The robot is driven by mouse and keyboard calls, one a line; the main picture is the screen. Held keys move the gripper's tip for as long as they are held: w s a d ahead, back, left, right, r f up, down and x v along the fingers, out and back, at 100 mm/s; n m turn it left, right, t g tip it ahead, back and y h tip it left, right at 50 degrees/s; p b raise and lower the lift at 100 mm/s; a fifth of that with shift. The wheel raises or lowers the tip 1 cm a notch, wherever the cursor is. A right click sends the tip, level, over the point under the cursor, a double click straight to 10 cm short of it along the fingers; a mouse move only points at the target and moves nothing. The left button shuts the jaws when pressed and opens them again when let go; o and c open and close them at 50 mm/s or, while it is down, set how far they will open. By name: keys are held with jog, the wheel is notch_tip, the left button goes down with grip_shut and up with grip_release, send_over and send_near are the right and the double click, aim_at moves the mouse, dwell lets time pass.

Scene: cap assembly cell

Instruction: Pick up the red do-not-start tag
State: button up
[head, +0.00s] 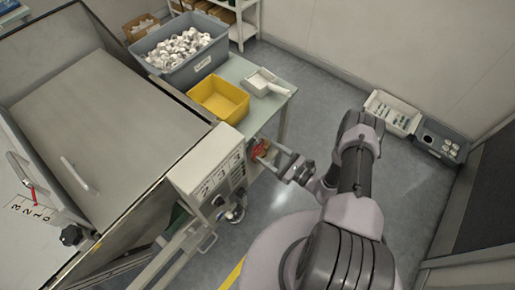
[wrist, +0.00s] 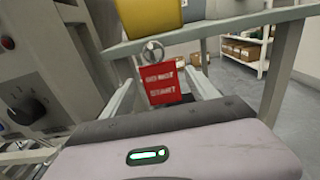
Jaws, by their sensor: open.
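The red do-not-start tag (wrist: 161,84) hangs upright from a round metal ring or hook (wrist: 153,53) below the table edge, with white lettering facing me in the wrist view. In the head view the tag (head: 260,149) shows as a small red patch beside the control box. My gripper (head: 268,154) is open, its fingers reaching toward the table edge. In the wrist view my gripper (wrist: 160,92) has one finger on each side of the tag, with gaps between the fingers and the tag. Whether the fingertips reach level with the tag is hard to tell.
A grey control box (head: 207,167) with knobs stands just left of the tag. The table (head: 236,70) carries a yellow bin (head: 218,99), a grey bin of white parts (head: 185,53) and a white tray (head: 262,83). A table leg (wrist: 285,70) stands right.

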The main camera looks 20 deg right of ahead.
jog(key=b+x, duration=0.2)
jog(key=x, duration=0.6)
jog(key=shift+a, duration=0.1)
jog(key=c, duration=1.1)
